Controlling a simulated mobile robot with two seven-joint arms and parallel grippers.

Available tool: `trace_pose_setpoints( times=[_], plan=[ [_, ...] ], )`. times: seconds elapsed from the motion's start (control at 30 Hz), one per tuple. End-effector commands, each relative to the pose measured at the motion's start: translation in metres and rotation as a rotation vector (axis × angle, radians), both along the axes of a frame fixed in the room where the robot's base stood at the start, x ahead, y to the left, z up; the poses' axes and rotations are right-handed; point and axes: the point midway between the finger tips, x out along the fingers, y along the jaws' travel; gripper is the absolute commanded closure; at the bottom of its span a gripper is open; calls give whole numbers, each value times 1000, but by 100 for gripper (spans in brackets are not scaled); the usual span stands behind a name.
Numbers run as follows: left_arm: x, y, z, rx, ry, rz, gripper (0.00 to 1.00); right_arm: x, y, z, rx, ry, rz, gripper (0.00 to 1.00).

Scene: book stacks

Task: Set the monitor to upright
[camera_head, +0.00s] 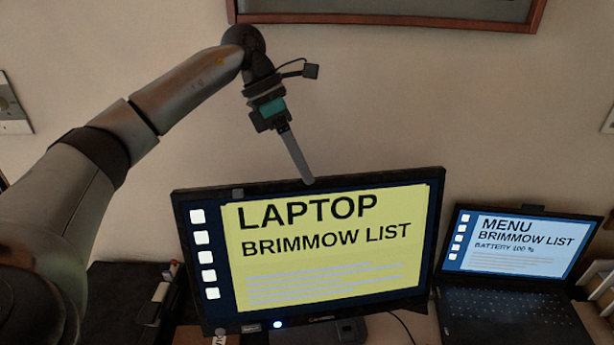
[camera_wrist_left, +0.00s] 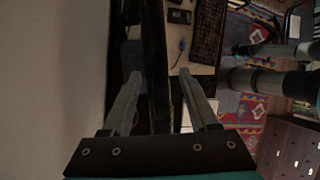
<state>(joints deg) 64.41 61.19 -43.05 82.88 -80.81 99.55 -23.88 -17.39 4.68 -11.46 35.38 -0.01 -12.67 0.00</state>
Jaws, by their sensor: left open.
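The monitor (camera_head: 325,250) has a black frame and a lit screen reading "LAPTOP BRIMMOW LIST". It stands on the desk with its screen facing me; its exact tilt is hard to judge. My left gripper (camera_head: 308,180) points down at the middle of the monitor's top edge. In the left wrist view, the gripper (camera_wrist_left: 160,73) is open, one finger on each side of the thin dark monitor edge (camera_wrist_left: 155,50). I cannot tell whether either finger touches it. My right gripper is not in view.
An open laptop (camera_head: 510,265) stands right of the monitor. A small rack with pens (camera_head: 160,295) is at its left. The wall (camera_head: 400,110) is close behind, with a framed picture (camera_head: 400,12) above. The left wrist view shows a patterned rug (camera_wrist_left: 240,105) below.

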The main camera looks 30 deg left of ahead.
Motion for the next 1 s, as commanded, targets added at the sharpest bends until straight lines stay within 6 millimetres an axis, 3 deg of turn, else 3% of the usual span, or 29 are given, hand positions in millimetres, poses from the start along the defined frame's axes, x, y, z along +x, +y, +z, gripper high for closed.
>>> trace_pose_setpoints(
  times=[0.2,0.53,1.0],
  plan=[
    [2,-10,-20,-1,1,0,40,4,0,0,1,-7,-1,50],
    [2,-12,-22,-1,-1,0,40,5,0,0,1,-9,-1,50],
    [2,-11,-22,-1,-1,0,92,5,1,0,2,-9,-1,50]
  ],
)
